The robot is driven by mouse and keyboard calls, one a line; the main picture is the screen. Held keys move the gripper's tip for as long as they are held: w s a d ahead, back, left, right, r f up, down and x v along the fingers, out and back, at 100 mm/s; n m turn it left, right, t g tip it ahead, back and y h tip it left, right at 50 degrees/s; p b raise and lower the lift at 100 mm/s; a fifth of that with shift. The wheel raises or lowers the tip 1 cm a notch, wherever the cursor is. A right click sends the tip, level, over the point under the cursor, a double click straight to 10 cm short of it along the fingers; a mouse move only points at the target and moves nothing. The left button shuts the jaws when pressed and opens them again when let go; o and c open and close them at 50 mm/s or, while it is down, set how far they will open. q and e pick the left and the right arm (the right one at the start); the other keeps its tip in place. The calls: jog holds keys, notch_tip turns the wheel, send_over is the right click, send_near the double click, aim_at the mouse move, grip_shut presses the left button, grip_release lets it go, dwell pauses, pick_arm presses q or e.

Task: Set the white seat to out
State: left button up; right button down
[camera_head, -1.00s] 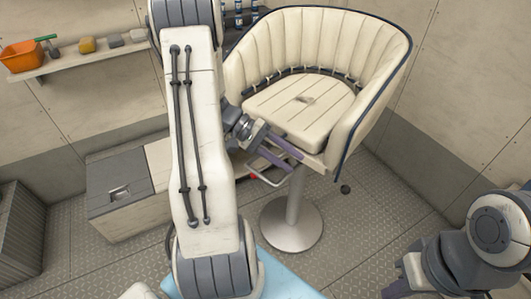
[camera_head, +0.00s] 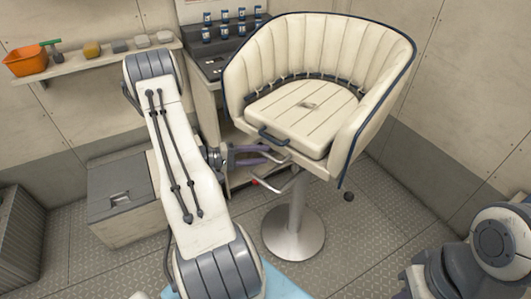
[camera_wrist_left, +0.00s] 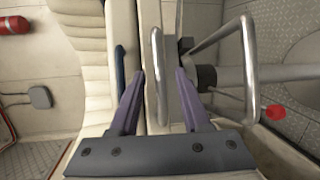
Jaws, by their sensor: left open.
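The white seat (camera_head: 305,105) is a cream bucket chair with dark blue piping on a round metal pedestal (camera_head: 293,235). A dark handle (camera_head: 273,138) sits on its cushion's front edge, and a bent metal bar (camera_head: 277,181) hangs below the front. My left gripper (camera_head: 268,154), with purple fingers, is open just at the seat's front, below the dark handle. In the left wrist view the open fingers (camera_wrist_left: 161,71) point at the seat's underside, with a metal loop (camera_wrist_left: 158,88) showing between them; contact cannot be told. My right gripper does not show.
A wall shelf (camera_head: 105,58) holds an orange bin (camera_head: 24,59) and small items. A counter with several bottles (camera_head: 224,31) stands behind the seat. A grey-lidded locker (camera_head: 120,195) is at left. My right arm is at lower right. Floor right of the pedestal is clear.

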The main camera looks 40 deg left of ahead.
pick_arm(q)
jog(key=shift+x, duration=1.05)
jog(key=shift+c, duration=0.4)
grip_shut()
jog(key=shift+s, duration=0.1)
